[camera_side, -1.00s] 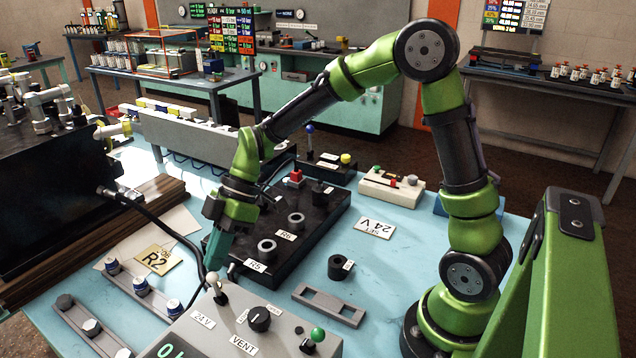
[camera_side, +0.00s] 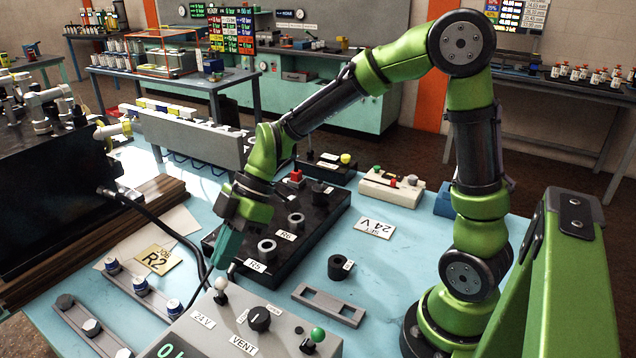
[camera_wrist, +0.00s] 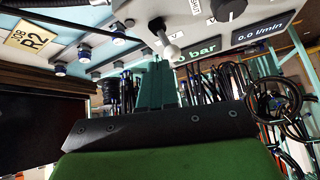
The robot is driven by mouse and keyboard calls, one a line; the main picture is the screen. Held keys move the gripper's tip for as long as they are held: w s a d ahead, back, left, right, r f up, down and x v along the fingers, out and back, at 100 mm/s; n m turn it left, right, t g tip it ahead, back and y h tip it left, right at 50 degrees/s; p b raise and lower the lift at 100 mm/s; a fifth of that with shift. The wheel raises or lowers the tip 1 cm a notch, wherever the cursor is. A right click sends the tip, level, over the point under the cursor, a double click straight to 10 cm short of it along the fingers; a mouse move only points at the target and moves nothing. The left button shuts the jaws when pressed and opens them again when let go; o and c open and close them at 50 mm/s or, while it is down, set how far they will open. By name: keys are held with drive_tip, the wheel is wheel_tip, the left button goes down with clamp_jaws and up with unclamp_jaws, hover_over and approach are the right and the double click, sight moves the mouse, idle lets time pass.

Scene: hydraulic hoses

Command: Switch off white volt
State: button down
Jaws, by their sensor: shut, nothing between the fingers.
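In the wrist view the white ball knob (camera_wrist: 171,52) shows close to the teal fingertips (camera_wrist: 155,62).
The box also carries a black rotary knob (camera_side: 260,318) and a green-knobbed lever (camera_side: 318,334) by the "VENT" label. A black manifold block (camera_side: 320,222) lies behind my gripper. A black hose (camera_side: 165,228) runs close on the left.

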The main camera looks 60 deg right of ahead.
drive_tip(key=shift+w+r, duration=0.1)
drive_tip(key=shift+r, duration=0.1)
drive_tip(key=w+d+v, duration=0.1)
drive_tip(key=v, duration=1.1)
drive_tip(key=shift+f, duration=0.3)
drive_tip(key=s+d+m+t+h, duration=0.3)
drive_tip(key=s+m+t+h, duration=0.2)
drive_tip(key=s+m, duration=0.7)
drive_tip(key=shift+s+m+t, duration=0.3)
drive_tip(key=shift+s+m, duration=0.1)
drive_tip(key=shift+m, duration=2.9)
